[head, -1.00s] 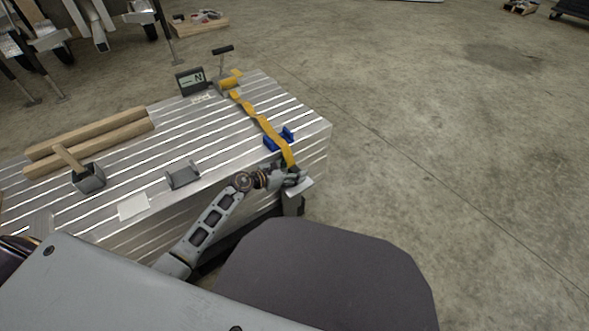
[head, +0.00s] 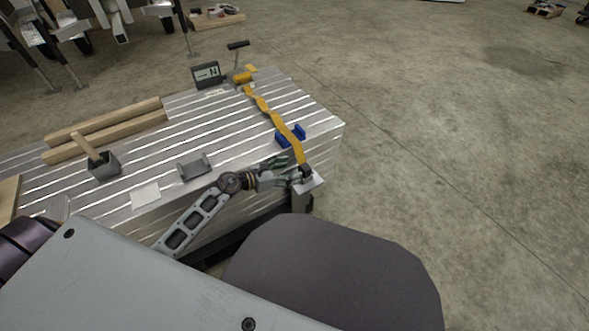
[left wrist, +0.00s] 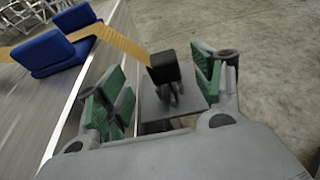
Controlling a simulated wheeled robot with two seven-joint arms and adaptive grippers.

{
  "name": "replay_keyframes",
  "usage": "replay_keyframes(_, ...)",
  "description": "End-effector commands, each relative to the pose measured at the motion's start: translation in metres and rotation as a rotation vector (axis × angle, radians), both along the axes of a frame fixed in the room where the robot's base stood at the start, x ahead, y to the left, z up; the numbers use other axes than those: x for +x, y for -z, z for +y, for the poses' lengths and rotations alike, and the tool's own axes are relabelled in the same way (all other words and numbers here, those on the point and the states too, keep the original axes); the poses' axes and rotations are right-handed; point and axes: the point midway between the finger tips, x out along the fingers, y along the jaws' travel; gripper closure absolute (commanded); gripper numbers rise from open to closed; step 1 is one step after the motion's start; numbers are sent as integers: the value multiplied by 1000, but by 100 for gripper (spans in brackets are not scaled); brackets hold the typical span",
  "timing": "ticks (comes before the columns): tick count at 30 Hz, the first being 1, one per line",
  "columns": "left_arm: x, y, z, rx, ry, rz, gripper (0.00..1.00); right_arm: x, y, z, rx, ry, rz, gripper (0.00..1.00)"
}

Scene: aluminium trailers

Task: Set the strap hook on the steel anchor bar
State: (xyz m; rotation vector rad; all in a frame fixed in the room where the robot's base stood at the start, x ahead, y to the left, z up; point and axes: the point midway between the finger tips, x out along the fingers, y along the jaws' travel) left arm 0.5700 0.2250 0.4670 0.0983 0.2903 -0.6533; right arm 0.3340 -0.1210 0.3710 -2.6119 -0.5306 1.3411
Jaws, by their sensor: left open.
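The yellow strap (head: 266,106) runs across the ribbed aluminium bed from the winch (head: 243,76), through a blue guide (head: 290,135), to the near right edge. Its black hook (head: 305,172) hangs there above a grey steel plate (head: 312,184). In the left wrist view the dark hook (left wrist: 165,72) stands over the plate (left wrist: 193,92), with thin prongs below it. I cannot clearly tell the anchor bar from the hook, or whether they are engaged. My left gripper (head: 290,170) is open just left of the hook; its green-padded fingers (left wrist: 163,90) stand apart on either side of it. My right gripper is not in view.
A display box (head: 206,74) stands by the winch. Wooden beams (head: 105,131), a mallet (head: 103,163), a grey bracket (head: 195,166) and a white card (head: 145,195) lie on the bed.

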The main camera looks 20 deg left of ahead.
Motion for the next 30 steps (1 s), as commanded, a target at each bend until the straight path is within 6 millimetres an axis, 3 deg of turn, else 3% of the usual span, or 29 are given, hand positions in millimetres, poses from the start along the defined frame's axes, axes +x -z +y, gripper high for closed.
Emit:
replay_keyframes(13,-29,-11,22,2,1,0,33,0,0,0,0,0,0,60)
replay_keyframes(30,-33,-14,25,0,0,-1,33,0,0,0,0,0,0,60)
